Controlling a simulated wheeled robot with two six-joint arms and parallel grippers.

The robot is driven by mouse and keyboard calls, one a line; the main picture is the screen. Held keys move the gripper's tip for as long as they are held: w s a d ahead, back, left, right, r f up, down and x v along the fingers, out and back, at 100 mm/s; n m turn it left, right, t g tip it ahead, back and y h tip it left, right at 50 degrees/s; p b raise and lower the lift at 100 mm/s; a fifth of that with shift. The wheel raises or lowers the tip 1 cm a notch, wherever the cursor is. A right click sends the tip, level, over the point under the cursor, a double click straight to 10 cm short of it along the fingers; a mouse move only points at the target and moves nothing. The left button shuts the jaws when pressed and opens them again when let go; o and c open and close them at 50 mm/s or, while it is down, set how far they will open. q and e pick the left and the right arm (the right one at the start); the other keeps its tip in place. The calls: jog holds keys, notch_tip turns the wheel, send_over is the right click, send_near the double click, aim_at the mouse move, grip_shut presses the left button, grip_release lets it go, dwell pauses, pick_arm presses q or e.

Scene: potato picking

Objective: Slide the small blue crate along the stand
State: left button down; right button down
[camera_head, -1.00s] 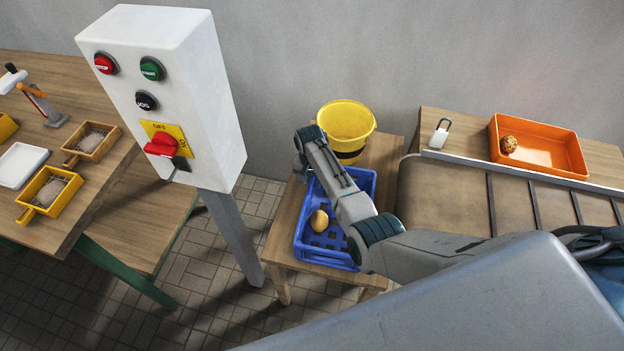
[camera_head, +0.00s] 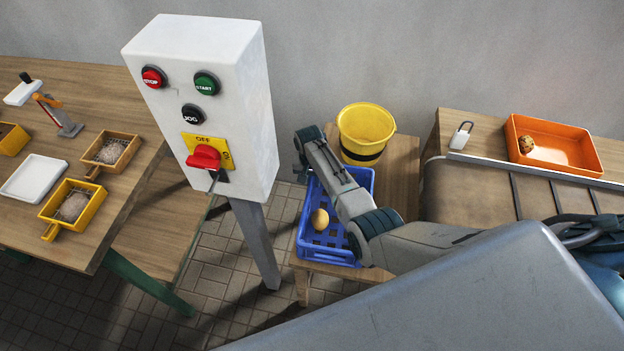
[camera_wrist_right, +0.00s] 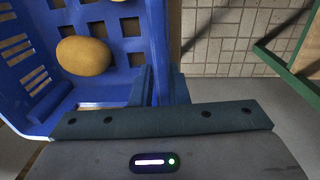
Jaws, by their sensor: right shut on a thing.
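The small blue crate (camera_head: 308,237) sits on the wooden stand (camera_head: 400,170), at the stand's left edge in the head view. My right gripper (camera_wrist_right: 160,85) is shut on the crate's side wall (camera_wrist_right: 156,35). In the head view my right arm reaches over the crate and hides part of it, and the fingertips are hidden. My left gripper is not in view.
A yellow bucket (camera_head: 364,122) stands on the stand behind the crate. The white control box (camera_head: 200,110) on its post is close on the left. A conveyor (camera_head: 470,190) and an orange tray (camera_head: 580,150) are at the right. Tiled floor lies left of the stand.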

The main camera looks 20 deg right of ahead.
jog(key=shift+d, duration=0.1)
jog(key=c, duration=1.3)
grip_release()
jog(key=r, duration=0.7)
jog(key=r+b, duration=0.1)
jog(key=r, duration=0.2)
jog(key=shift+w+a+r, duration=0.15)
jog(key=shift+a+r, duration=0.15)
jog(key=shift+r, duration=0.1)
